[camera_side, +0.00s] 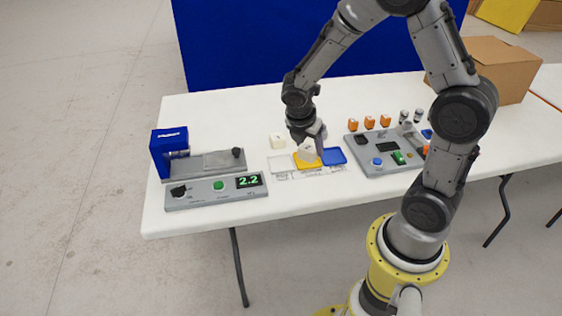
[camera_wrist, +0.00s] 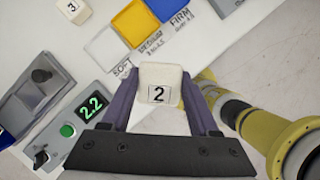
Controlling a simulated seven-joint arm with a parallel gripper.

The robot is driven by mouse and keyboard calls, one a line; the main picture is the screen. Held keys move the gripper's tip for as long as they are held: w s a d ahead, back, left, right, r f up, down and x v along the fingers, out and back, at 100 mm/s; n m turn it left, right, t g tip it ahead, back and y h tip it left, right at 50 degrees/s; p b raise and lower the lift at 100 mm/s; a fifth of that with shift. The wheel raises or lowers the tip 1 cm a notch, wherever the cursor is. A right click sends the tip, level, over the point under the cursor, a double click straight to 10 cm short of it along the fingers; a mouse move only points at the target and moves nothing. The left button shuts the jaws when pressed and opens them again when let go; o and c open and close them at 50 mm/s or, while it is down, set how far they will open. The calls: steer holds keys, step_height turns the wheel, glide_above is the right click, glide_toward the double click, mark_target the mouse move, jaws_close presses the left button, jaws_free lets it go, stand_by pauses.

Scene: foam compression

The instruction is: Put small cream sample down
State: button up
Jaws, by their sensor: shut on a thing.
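My gripper (camera_side: 312,143) is shut on a small cream sample (camera_wrist: 160,76) marked "2", with one dark finger on each side of it. In the side view the held cream sample (camera_side: 307,153) overlaps the yellow tray (camera_side: 306,164); whether it touches the tray cannot be told. In the wrist view the yellow tray (camera_wrist: 138,20) carries the label MEDIUM. A white tray (camera_wrist: 106,45) labelled SOFT lies on one side of it and a blue tray (camera_wrist: 166,8) labelled FIRM on the other. A second cream sample (camera_side: 277,140), marked "3" in the wrist view (camera_wrist: 73,9), stands behind the trays.
A grey tester (camera_side: 205,160) with a blue head stands at the left, its display (camera_side: 249,181) reading 2.2. A grey panel (camera_side: 380,160) with buttons is at the right, with several orange and grey pieces behind it. A cardboard box (camera_side: 500,65) sits at the back right.

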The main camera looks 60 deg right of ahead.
steer(key=w+d+f, duration=0.1)
steer(key=w+f, duration=0.2)
steer(key=w, duration=0.1)
steer(key=w+d+f, duration=0.2)
steer(key=w+f, duration=0.1)
steer(key=w, duration=0.1)
steer(key=w+d+f, duration=0.2)
steer(key=w+f, duration=0.1)
steer(key=w, duration=0.1)
steer(key=shift+f, duration=1.75)
steer(key=shift+f, duration=0.15)
steer(key=o, duration=1.2)
steer(key=shift+c, duration=0.2)
